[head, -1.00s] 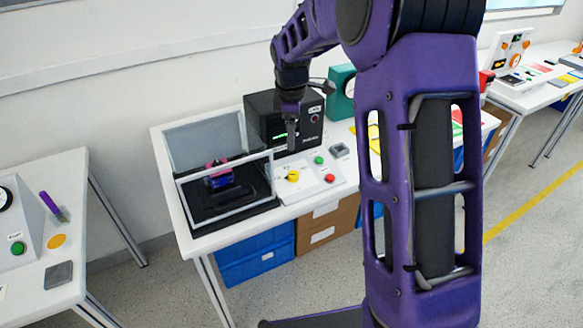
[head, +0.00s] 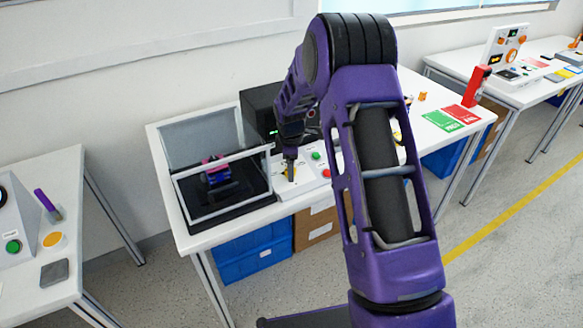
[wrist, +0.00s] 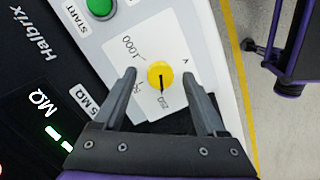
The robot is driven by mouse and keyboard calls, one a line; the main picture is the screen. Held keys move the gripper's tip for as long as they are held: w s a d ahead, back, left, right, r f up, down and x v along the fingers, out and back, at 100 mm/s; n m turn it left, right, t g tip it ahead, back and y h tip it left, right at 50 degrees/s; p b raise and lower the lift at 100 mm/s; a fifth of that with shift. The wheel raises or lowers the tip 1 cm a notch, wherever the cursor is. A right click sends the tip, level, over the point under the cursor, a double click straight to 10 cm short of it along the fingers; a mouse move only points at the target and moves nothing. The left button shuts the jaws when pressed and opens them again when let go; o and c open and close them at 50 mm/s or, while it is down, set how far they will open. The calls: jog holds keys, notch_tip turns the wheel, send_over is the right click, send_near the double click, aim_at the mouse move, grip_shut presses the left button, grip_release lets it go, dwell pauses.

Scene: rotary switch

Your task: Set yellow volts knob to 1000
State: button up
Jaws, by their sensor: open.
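The yellow volts knob (wrist: 161,75) sits on a white panel (wrist: 142,50) in the wrist view, with a dark pointer mark running from its middle toward the "250" label. The "1000" label (wrist: 129,47) is at the upper left of the knob; another label at its lower left is partly hidden by a finger. My gripper (wrist: 160,77) is open, its two fingers on either side of the knob with gaps between. I cannot tell how high the fingertips are above the panel. In the head view my gripper (head: 290,178) is over the panel and mostly hides the knob.
The black Halbrix box (wrist: 40,80) with a lit green display stands beside the panel. A green START button (wrist: 101,7) is near the knob. In the head view a red button (head: 326,173) is right of my gripper and a clear-walled case (head: 222,217) is left.

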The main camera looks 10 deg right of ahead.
jog(key=shift+f, duration=0.4)
grip_shut()
